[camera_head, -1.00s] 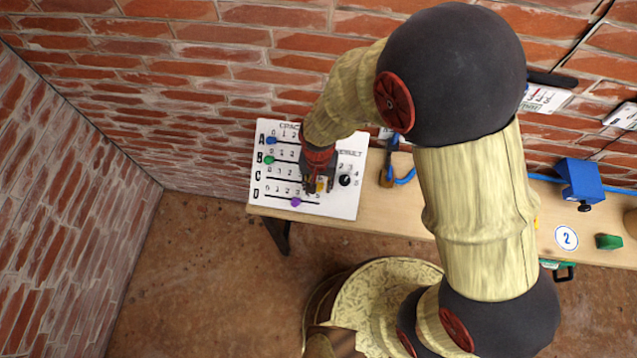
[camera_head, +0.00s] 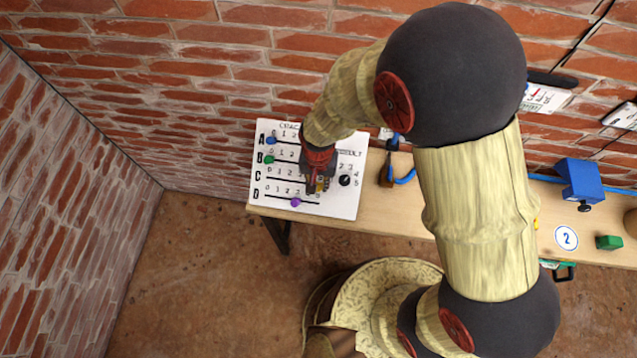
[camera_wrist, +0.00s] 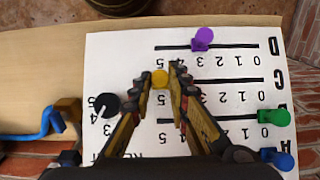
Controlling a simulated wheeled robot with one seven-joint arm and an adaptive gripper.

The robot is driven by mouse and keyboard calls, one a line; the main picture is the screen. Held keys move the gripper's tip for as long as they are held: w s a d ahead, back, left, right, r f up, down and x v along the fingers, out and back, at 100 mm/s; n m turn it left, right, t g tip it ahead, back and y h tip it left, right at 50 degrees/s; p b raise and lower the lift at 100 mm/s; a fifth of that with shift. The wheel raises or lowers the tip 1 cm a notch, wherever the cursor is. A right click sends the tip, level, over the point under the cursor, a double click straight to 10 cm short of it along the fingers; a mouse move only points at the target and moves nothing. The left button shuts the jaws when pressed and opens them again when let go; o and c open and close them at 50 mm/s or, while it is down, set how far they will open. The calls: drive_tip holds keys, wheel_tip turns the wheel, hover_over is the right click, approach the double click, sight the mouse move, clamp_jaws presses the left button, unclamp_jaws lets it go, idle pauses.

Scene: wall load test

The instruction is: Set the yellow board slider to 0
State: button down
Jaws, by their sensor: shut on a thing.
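The white board (camera_head: 342,207) has lettered rows A to D with number scales and slider knobs. The yellow slider knob (camera_wrist: 160,78) is on row C, at the high end near 5, far from the 0 in the wrist view. My gripper (camera_wrist: 160,84) is shut on the yellow knob, with one finger on each side of it. In the head view my gripper (camera_head: 318,188) reaches down over the right part of row C, hiding much of the knob and nearby numbers.
The purple knob (camera_wrist: 202,37) on row D is close beside my fingers. The green knob (camera_wrist: 276,117) and blue knob (camera_wrist: 283,160) sit near 0. A black dial (camera_wrist: 104,105) is on the other side. A blue-handled tool (camera_head: 397,177) lies beside the board on the bench.

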drive_tip(key=shift+a, duration=0.1)
hover_over(266, 185)
drive_tip(key=shift+b, duration=0.35)
drive_tip(key=c, duration=1.8)
unclamp_jaws()
drive_tip(key=shift+o, duration=0.6)
drive_tip(key=shift+r, duration=0.1)
wheel_tip(266, 185, up, 12)
